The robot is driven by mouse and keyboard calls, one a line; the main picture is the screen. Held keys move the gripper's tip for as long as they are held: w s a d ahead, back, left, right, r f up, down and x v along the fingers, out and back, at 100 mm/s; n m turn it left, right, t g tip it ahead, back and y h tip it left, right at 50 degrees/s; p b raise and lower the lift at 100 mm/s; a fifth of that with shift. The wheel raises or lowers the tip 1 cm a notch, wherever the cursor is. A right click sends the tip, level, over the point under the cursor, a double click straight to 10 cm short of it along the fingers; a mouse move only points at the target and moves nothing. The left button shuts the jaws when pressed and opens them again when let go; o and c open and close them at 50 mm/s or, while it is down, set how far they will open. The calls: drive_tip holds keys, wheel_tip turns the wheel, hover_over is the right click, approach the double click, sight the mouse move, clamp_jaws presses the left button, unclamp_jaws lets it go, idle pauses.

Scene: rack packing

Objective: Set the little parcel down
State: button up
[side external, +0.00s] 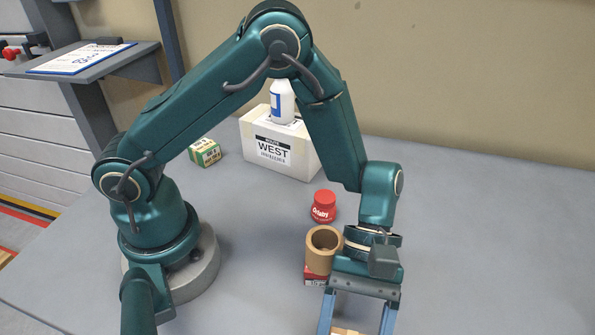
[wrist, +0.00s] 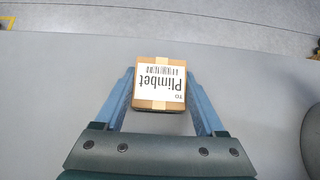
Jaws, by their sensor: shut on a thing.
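The little parcel (wrist: 160,84) is a small brown cardboard box with tan tape and a white label reading "TO Plimbet", which appears upside down in the wrist view. My gripper (wrist: 160,74) is shut on it, with one blue finger along each side. In the side view, only a sliver of the parcel (side external: 347,332) shows at the bottom edge, between the blue fingers of my gripper (side external: 357,318). The fingertips are cut off there. I cannot tell whether the parcel touches the grey table.
A tan cup (side external: 319,262) sits on a red box (side external: 315,281) close beside my gripper. A red jar (side external: 323,207) stands behind. The table's right side (side external: 490,230) is clear.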

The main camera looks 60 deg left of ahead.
drive_tip(key=o, duration=1.4)
drive_tip(key=w+a+r+m+t+y, duration=0.1)
drive_tip(key=a+r, duration=0.3)
drive_tip(key=w+a+r+m+t, duration=0.1)
drive_tip(key=a+r+t, duration=0.1)
drive_tip(key=a+r, duration=0.2)
drive_tip(key=w+a+r+m+t+y, duration=0.1)
drive_tip(key=w+a+r+m+t, duration=0.1)
drive_tip(key=a+r, duration=0.2)
drive_tip(key=shift+a+r+y, duration=0.15)
drive_tip(key=shift+a+r, duration=0.05)
drive_tip(key=shift+r, duration=0.25)
drive_tip(key=shift+a+r+y, duration=0.15)
drive_tip(key=shift+a+r, duration=0.05)
drive_tip(key=shift+r, duration=0.25)
drive_tip(key=shift+s+a+r+m+t+y, duration=0.3)
drive_tip(key=shift+s+a+m+t+y, duration=0.45)
drive_tip(key=shift+a+t, duration=0.55)
drive_tip(key=shift+s+a+r+m+t+y, duration=0.3)
drive_tip(key=shift+s+a+m+t+y, duration=0.2)
drive_tip(key=shift+a+m+t, duration=0.8)
drive_tip(key=shift+s+a+r+m+t+y, duration=0.4)
drive_tip(key=shift+s+a+t+y, duration=0.4)
drive_tip(key=shift+a, duration=0.9)
drive_tip(key=shift+w+f, duration=0.1)
drive_tip(key=shift+w, duration=0.05)
